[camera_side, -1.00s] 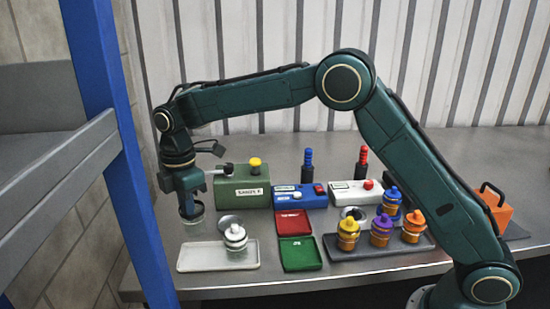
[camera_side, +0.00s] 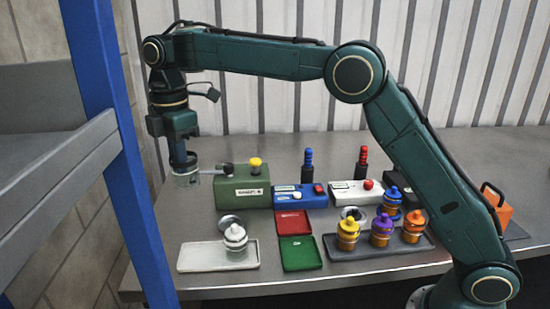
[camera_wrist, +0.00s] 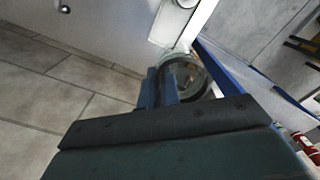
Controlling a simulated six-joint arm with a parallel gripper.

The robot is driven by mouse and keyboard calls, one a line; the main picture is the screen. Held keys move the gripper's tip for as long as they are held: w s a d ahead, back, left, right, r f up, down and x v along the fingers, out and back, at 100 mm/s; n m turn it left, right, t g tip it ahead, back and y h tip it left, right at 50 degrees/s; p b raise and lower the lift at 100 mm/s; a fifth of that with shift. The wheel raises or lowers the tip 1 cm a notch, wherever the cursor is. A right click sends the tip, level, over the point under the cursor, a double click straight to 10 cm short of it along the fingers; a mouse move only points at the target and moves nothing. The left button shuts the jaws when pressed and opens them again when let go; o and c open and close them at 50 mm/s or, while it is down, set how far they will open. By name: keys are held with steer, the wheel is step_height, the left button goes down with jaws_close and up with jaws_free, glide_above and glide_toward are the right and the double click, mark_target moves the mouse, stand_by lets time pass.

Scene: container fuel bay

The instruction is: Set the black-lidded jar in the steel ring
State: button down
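My gripper (camera_side: 183,161) points down at the left of the side view, shut on a small clear jar (camera_side: 187,178). The jar hangs upright in the air, left of the green box. Its dark top is mostly hidden by the fingers. The jar also shows in the wrist view (camera_wrist: 190,78) as a clear round wall, partly behind the gripper. I cannot tell which is the steel ring.
The green box (camera_side: 243,192) with a yellow knob and a lever stands close right of the jar. A white tray (camera_side: 200,261) holds a white-lidded jar (camera_side: 236,239). Red and green trays (camera_side: 300,256) and a dark tray of colourful jars (camera_side: 345,254) lie right. A blue post (camera_side: 125,170) stands left.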

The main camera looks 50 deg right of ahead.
stand_by(0.4)
steer(key=w+d+f, duration=0.3)
steer(key=d+f, duration=0.9)
steer(key=f, duration=0.2)
steer(key=shift+d, duration=0.25)
steer(key=shift+f, duration=0.25)
steer(key=shift+f, duration=1.95)
steer(key=shift+f, duration=0.7)
stand_by(0.4)
steer(key=c, duration=1.1)
jaws_free()
steer(key=shift+c, duration=0.2)
